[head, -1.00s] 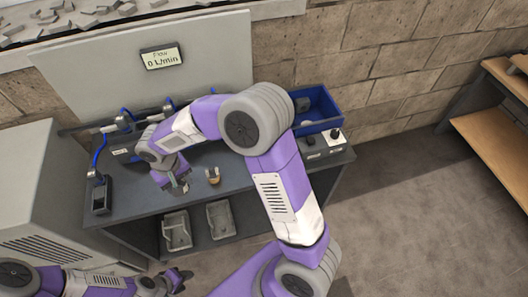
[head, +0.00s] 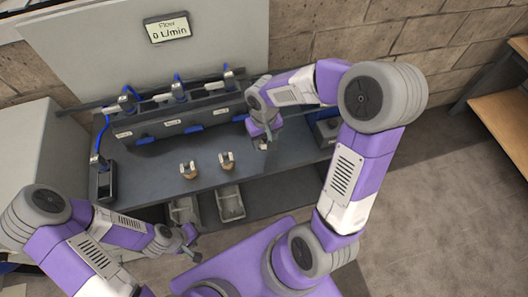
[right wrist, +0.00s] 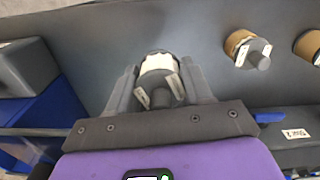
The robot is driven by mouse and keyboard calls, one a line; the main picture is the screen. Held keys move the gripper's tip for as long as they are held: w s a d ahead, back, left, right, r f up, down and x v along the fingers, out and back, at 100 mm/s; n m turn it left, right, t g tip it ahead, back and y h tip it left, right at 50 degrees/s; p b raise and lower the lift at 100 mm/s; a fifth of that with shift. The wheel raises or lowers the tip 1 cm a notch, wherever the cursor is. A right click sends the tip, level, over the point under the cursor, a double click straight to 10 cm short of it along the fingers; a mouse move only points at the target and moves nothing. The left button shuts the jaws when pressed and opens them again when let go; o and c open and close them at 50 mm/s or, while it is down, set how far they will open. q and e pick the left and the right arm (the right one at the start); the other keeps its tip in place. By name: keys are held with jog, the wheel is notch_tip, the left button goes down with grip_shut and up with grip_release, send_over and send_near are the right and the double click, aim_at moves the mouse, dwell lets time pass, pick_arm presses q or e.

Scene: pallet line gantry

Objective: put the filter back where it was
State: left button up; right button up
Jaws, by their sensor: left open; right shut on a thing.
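My right gripper (head: 264,140) is shut on a filter with a whitish body and grey cap, seen clearly in the right wrist view (right wrist: 160,64). It is over the right part of the bench (head: 205,150), in front of the slotted housing (head: 160,123); I cannot tell if the filter touches the bench. Two other filters with brown bodies and grey caps stand upright on the bench, a left one (head: 189,171) and a right one (head: 227,160). A label reading Slot 3 (right wrist: 297,133) shows on the housing. My left gripper (head: 190,241) is open and empty before the bench.
Blue hoses and clamps (head: 178,88) rise above the housing. A display (head: 168,27) reads Flow 0 L/min. A black device (head: 103,181) stands at the bench's left end. Grey trays (head: 230,203) sit on the shelf below. A blue bin (right wrist: 55,115) lies left in the wrist view.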

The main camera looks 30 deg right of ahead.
aim_at(264, 155)
notch_tip(264, 155, down, 6)
jog(key=shift+w+f+b, duration=0.1)
jog(key=shift+f+b, duration=0.15)
jog(key=shift+b, duration=0.55)
jog(key=shift+f, duration=0.1)
jog(key=shift+f, duration=0.15)
jog(key=o, duration=1.1)
jog(key=shift+o, duration=0.2)
jog(key=shift+r, duration=0.2)
jog(key=shift+r, duration=0.4)
notch_tip(264, 155, up, 11)
jog(key=p, duration=0.3)
jog(key=shift+r, duration=0.2)
